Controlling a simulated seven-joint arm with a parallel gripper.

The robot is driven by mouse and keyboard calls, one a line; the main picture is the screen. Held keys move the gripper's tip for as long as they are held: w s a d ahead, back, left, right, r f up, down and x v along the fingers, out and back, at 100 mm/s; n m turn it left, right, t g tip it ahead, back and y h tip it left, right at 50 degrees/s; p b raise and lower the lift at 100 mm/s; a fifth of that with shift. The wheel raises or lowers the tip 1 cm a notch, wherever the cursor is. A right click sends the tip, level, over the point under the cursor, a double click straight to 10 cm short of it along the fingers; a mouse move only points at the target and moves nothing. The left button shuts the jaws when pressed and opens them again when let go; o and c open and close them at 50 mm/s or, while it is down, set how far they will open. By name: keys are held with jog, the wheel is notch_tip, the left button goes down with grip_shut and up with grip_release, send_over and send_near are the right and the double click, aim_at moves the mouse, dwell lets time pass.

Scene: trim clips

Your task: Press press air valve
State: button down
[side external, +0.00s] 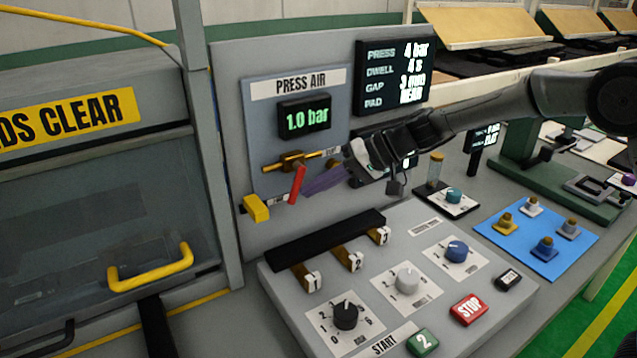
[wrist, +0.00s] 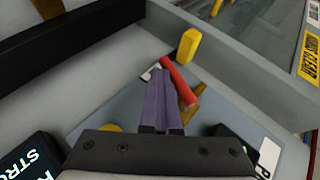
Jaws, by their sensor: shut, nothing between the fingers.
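The press air valve is on the grey panel below the PRESS AIR label (side external: 301,82). Its brass body (side external: 290,161) sits on a brass pipe, and its red lever (side external: 297,184) hangs down, across the pipe. The gauge (side external: 305,118) above reads 1.0 bar. My gripper (side external: 307,190) is shut and empty, its purple fingers just right of the red lever. In the wrist view the shut fingers (wrist: 158,76) lie close beside the red lever (wrist: 179,83); I cannot tell whether they touch it.
A yellow block (side external: 256,208) sticks out left of the lever, also in the wrist view (wrist: 188,46). A black bar (side external: 327,240) and numbered switches stand below on the console. A padlock (side external: 396,182) hangs by my gripper. A settings display (side external: 395,75) reads PRESS 4 bar.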

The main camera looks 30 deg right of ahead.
jog(key=y, duration=0.1)
jog(key=a+m+t+y, duration=0.1)
jog(key=y, duration=0.1)
jog(key=m+y, duration=0.1)
jog(key=shift+a+f+y, duration=0.3)
jog(key=shift+a+y, duration=0.1)
jog(key=m+t+y, duration=0.1)
jog(key=a+m+t+y, duration=0.1)
jog(key=y, duration=0.1)
jog(key=shift+a+r+y, duration=0.3)
jog(key=shift+d, duration=0.1)
jog(key=v, duration=1.3)
jog(key=shift+s+d+f, duration=0.15)
jog(key=shift+s+f, duration=0.1)
jog(key=shift+s, duration=0.05)
